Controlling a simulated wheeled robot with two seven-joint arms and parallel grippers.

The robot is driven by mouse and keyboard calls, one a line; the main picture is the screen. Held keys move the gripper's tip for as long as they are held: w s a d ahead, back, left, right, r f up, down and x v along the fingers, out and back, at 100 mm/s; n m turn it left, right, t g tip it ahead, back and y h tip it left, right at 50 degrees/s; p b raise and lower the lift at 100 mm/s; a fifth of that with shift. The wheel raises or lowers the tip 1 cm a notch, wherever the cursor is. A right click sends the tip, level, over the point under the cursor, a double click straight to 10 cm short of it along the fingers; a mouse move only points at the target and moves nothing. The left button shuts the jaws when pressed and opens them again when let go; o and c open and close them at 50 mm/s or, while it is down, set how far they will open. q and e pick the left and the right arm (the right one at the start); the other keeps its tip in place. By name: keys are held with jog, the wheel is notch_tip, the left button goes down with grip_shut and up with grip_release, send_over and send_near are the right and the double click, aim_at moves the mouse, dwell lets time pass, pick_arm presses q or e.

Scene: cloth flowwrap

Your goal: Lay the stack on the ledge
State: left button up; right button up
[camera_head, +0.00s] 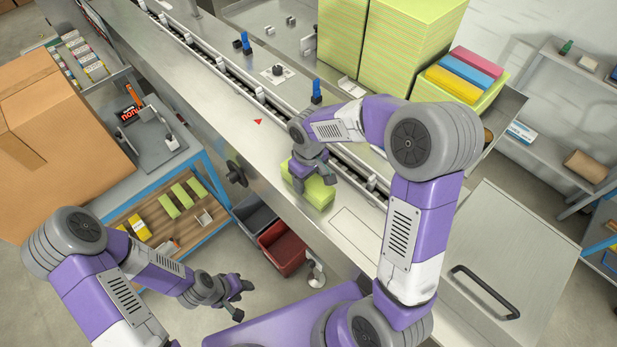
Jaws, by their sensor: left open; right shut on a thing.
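A small yellow-green stack (319,195) is at the steel ledge (252,135) that runs along the near side of the conveyor. My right gripper (311,178) points down and is shut on the stack. I cannot tell whether the stack touches the ledge or is just above it. The fingers partly hide its top. My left gripper (240,297) is open and empty, low over the floor left of the machine.
The conveyor (225,77) with pushers runs behind the ledge. Tall stacks of yellow-green sheets (405,45) stand at the back. A cardboard box (55,140) and a blue-framed workbench (190,160) are at left. A red bin (283,248) and a grey bin (254,216) stand below.

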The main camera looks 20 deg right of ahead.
jog(key=shift+f, duration=0.25)
jog(key=o, duration=1)
jog(key=shift+r, duration=0.1)
jog(key=shift+o, duration=0.2)
jog(key=shift+r, duration=0.1)
jog(key=shift+r, duration=0.35)
notch_tip(320, 180, up, 12)
jog(key=p, duration=0.1)
jog(key=shift+f+p, duration=0.25)
jog(key=shift+p, duration=0.15)
